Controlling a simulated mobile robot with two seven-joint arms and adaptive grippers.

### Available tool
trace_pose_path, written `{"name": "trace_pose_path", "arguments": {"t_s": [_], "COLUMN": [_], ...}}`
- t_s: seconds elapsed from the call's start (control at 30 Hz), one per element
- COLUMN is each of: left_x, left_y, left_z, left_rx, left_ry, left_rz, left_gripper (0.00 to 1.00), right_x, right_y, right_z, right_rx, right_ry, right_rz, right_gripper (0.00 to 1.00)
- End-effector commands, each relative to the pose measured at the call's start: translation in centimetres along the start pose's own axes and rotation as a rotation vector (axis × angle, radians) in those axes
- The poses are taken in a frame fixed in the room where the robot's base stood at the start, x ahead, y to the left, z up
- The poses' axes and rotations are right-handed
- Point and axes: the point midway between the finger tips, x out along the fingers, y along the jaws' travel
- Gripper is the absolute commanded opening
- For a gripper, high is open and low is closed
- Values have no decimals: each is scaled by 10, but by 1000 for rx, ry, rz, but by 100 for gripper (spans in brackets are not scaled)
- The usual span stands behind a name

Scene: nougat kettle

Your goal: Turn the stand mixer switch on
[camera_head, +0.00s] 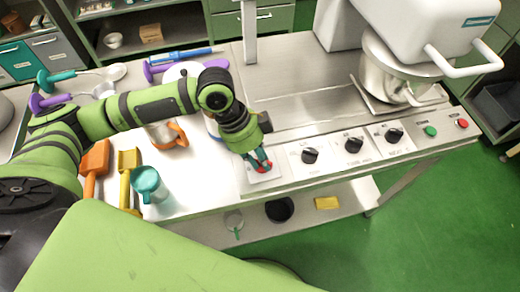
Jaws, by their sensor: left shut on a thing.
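The white stand mixer (430,28) stands at the upper right, with its steel bowl (385,75) under the head. The front control panel carries three black knobs, at left (310,155), middle (353,145) and right (393,135), plus a green button (430,131) and a red button (462,123). My left gripper (262,166) points down over the leftmost white switch plate (250,177). Its teal fingers are shut on a small switch, with red showing between them. The fingers hide most of the switch, so its position cannot be told. My right gripper is out of view.
An orange-handled pot (168,136), a teal mug (149,182), an orange scoop (95,165) and a yellow scoop (129,175) stand left of my gripper. A lower shelf holds a black round item (280,209) and a yellow block (327,203). The steel top behind the knobs is clear.

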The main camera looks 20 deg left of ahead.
Motion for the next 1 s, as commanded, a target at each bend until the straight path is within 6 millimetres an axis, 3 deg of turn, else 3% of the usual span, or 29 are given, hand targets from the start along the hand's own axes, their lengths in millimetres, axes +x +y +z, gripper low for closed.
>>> {"name": "trace_pose_path", "arguments": {"t_s": [0.03, 0.33, 1.0], "left_x": [-4, -2, -1], "left_y": [0, -3, -6], "left_z": [-2, -1, 1], "left_rx": [38, 304, 798], "left_ry": [0, 0, 0], "left_rz": [19, 127, 328], "left_gripper": [0, 0, 0], "right_x": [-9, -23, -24], "right_y": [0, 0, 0], "right_z": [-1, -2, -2], "right_rx": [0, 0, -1], "right_ry": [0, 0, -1], "right_rz": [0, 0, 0], "right_gripper": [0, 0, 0]}}
